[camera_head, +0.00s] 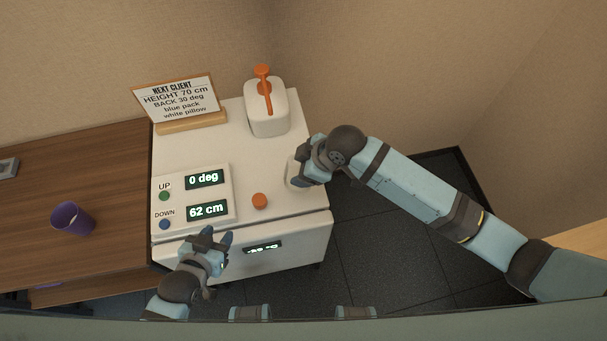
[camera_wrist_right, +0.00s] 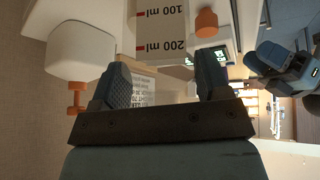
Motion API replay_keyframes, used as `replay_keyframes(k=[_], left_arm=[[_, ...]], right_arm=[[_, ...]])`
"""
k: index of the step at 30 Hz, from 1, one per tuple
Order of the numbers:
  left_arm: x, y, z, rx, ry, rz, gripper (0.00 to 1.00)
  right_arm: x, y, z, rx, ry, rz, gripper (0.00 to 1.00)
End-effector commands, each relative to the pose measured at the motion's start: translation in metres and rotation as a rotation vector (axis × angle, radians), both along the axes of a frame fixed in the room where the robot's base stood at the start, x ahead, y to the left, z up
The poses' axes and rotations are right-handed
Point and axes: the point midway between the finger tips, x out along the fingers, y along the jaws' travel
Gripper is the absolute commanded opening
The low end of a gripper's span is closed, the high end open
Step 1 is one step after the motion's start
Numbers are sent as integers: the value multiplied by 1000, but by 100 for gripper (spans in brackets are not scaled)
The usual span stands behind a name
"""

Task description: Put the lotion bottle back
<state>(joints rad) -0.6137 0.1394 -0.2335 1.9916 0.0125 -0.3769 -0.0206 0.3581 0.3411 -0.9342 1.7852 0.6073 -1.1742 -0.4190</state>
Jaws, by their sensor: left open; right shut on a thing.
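The lotion bottle appears to be the white container (camera_wrist_right: 165,32) with red marks reading 100 ml and 200 ml, upside down in the right wrist view. In the head view its pale side (camera_head: 293,173) shows at the right edge of the white cabinet top, partly hidden by my gripper. My right gripper (camera_head: 305,163) is shut on it; its fingers also show in the wrist view (camera_wrist_right: 168,85). I cannot tell whether the bottle touches the cabinet top. My left gripper (camera_head: 218,236) is open and empty by the cabinet's front edge.
A control panel (camera_head: 193,197) reads 0 deg and 62 cm. An orange knob (camera_head: 260,201) sits beside it. A purple cup (camera_head: 71,218) stands on the wooden table.

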Motion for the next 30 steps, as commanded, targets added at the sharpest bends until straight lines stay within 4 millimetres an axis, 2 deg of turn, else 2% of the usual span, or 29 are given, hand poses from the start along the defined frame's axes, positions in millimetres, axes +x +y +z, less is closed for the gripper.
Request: replay_keyframes(k=[8, 15, 26, 27, 30], left_arm=[[-1, 1, 0, 1, 2, 1, 43], [-1, 1, 2, 1, 1, 1, 43], [0, 0, 3, 0, -2, 1, 43], [0, 0, 3, 0, -2, 1, 43], [0, 0, 3, 0, -2, 1, 43]], right_arm=[[0, 0, -20, 0, 0, -1, 39], [1, 0, -52, 0, 0, -1, 39], [1, 0, -56, 1, -2, -1, 39], [1, 0, -56, 1, -1, 0, 76], [1, 0, -56, 1, -1, 0, 96]])
